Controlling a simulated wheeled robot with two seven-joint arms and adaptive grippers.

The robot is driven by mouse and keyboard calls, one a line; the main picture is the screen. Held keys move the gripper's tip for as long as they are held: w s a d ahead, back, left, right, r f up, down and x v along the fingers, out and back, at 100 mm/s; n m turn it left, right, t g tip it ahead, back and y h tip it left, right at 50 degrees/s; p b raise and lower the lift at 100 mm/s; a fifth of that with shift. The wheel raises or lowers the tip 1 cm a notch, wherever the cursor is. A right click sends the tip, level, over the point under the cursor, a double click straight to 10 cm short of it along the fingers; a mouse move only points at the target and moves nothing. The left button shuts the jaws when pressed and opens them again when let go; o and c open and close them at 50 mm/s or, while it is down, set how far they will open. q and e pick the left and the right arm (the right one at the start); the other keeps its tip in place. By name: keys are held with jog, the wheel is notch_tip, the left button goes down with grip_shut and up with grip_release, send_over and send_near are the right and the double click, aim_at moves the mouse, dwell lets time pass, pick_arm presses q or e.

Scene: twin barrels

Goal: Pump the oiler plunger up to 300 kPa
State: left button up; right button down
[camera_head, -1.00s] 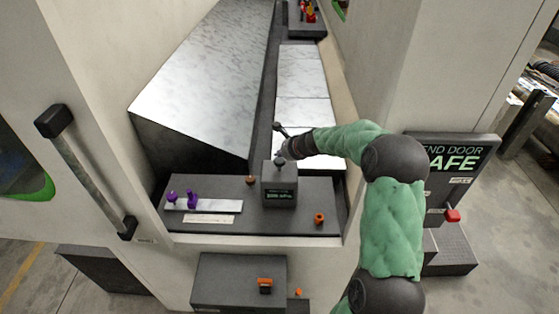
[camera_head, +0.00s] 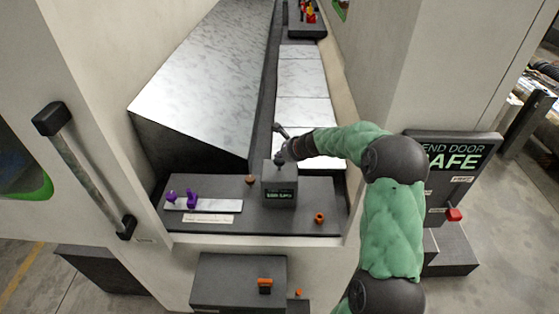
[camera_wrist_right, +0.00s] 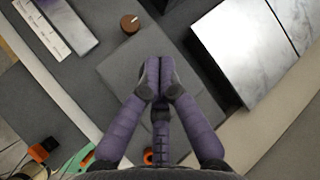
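The oiler (camera_head: 279,195) is a dark grey box with a small green-lit display on its front; the digits are too small to read surely. Its plunger (camera_head: 279,163) stands on top, partly covered by my right gripper (camera_head: 283,157). In the right wrist view my right gripper (camera_wrist_right: 157,78) has its purple fingers together, tips meeting over the grey top of the oiler (camera_wrist_right: 132,62). The plunger is hidden there, and I see nothing held between the fingers. My left gripper is out of view.
A brown knob (camera_head: 250,180) stands behind and left of the oiler, and an orange knob (camera_head: 319,217) to its right. A pale plate (camera_head: 222,206) with purple parts lies left. Cabinet walls flank the bay. The door panel (camera_head: 455,160) reads SAFE.

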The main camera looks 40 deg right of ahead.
aim_at(280, 161)
jog(key=shift+f+b, duration=1)
jog(key=shift+f, duration=0.15)
dwell(1.3)
jog(key=shift+r, duration=0.1)
jog(key=shift+r+p, duration=1.45)
jog(key=shift+r, duration=0.05)
notch_tip(280, 161, up, 5)
jog(key=p, duration=0.5)
dwell(1.5)
